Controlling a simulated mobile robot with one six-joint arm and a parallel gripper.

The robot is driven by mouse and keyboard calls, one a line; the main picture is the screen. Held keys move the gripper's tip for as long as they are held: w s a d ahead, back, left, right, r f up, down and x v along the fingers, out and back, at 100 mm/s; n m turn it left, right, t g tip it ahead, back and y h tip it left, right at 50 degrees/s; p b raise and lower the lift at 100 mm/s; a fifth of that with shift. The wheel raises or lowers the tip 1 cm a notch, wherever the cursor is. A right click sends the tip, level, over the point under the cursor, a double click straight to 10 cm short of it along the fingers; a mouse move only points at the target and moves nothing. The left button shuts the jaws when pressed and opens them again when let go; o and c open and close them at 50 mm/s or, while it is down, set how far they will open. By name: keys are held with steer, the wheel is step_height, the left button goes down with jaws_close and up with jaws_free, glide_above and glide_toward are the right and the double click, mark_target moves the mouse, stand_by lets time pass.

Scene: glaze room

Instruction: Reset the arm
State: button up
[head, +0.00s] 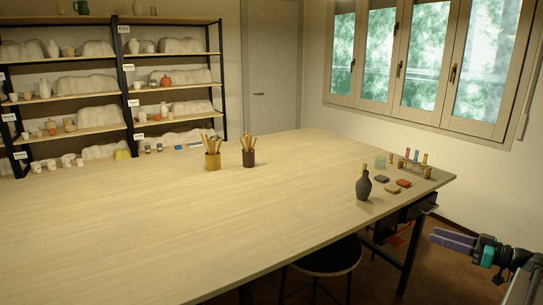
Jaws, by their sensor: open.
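My gripper (453,240) shows at the lower right of the head view, beyond the right end of the wooden table (110,230). Its dark fingers point left, and the teal and black wrist is behind them. It is open, and I see nothing between the fingers. It is apart from the table and from the things on it.
A dark bottle (363,187) stands near the table's right edge, beside several small tiles (404,183) and a small rack (415,166). Two tool pots (212,161) stand further back. A stool (330,258) is at the front edge. Shelves (70,129) stand behind.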

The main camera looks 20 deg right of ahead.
steer(key=w+a+f+m+g, duration=0.2)
steer(key=w+a+f+g, duration=0.15)
steer(key=a+f, duration=0.6)
steer(key=w+a+f+m+g, duration=0.15)
steer(key=w+a+f, duration=0.35)
steer(key=a+f, duration=0.5)
steer(key=s+a+f+m+g, duration=0.15)
steer(key=a+f+g, duration=0.45)
steer(key=a+f, duration=1.1)
steer(key=s+a+f+g+h, duration=0.3)
steer(key=s+a+f+g, duration=0.3)
steer(key=s+a+f, duration=0.75)
steer(key=s+a+f+g+h, duration=0.1)
steer(key=s+a+f+h, duration=0.1)
steer(key=s, duration=0.6)
steer(key=s+a+f+g+h, duration=0.2)
steer(key=s+f+h, duration=0.1)
steer(key=s+f, duration=0.2)
steer(key=s, duration=0.2)
steer(key=shift+s+a+n+h, duration=0.3)
steer(key=shift+s+a, duration=0.1)
